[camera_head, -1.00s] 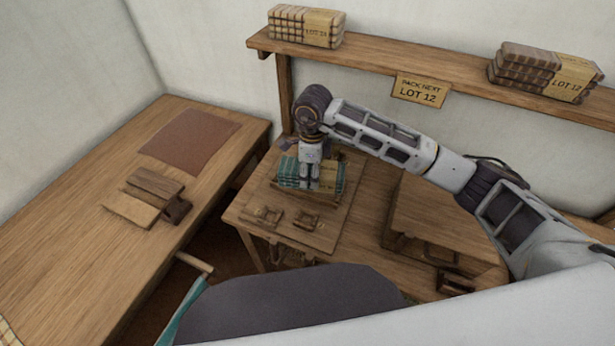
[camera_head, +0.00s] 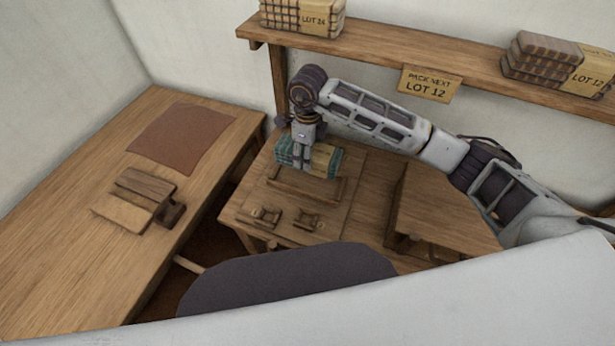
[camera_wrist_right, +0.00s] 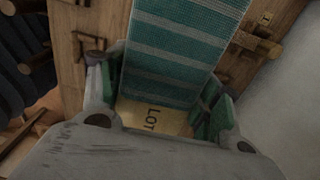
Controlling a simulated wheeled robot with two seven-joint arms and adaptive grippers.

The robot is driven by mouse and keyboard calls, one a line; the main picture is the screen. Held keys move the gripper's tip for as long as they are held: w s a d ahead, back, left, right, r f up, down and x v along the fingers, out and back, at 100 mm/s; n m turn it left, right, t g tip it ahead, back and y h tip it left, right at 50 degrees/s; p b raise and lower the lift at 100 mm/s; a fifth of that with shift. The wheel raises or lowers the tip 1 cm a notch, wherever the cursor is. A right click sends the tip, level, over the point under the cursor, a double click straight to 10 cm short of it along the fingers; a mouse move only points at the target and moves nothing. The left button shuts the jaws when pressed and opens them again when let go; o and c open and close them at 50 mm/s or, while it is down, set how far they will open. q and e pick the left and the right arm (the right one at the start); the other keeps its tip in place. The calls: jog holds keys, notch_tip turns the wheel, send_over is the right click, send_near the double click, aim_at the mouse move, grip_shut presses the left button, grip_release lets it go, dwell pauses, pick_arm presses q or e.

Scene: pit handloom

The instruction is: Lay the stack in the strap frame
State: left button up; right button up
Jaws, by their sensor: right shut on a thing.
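The stack (camera_head: 325,160) is a block of teal striped cloth with a tan wrap. My right gripper (camera_head: 303,158) comes down on it from above and is shut on it. The stack hangs a little above a wooden board on the small table. In the right wrist view the striped cloth (camera_wrist_right: 180,45) and a tan label reading "LOT" lie between the fingers (camera_wrist_right: 160,105); the rest of the label is hidden. The board with a raised wooden ledge (camera_head: 318,192) and two small buckle-like pieces (camera_head: 265,216) looks like the strap frame. My left gripper is out of view.
A long table (camera_head: 70,230) at left carries a brown mat (camera_head: 180,138) and wooden blocks (camera_head: 145,190). A raised wooden surface (camera_head: 440,205) stands right of the board.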

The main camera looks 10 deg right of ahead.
notch_tip(320, 180, down, 4)
jog(key=shift+f, duration=0.1)
jog(key=shift+f+p, duration=0.3)
jog(key=shift+f, duration=0.9)
notch_tip(320, 180, down, 2)
jog(key=shift+f, duration=0.4)
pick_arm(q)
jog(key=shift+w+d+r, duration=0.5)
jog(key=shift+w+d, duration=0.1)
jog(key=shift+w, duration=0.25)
pick_arm(e)
jog(key=shift+f, duration=0.1)
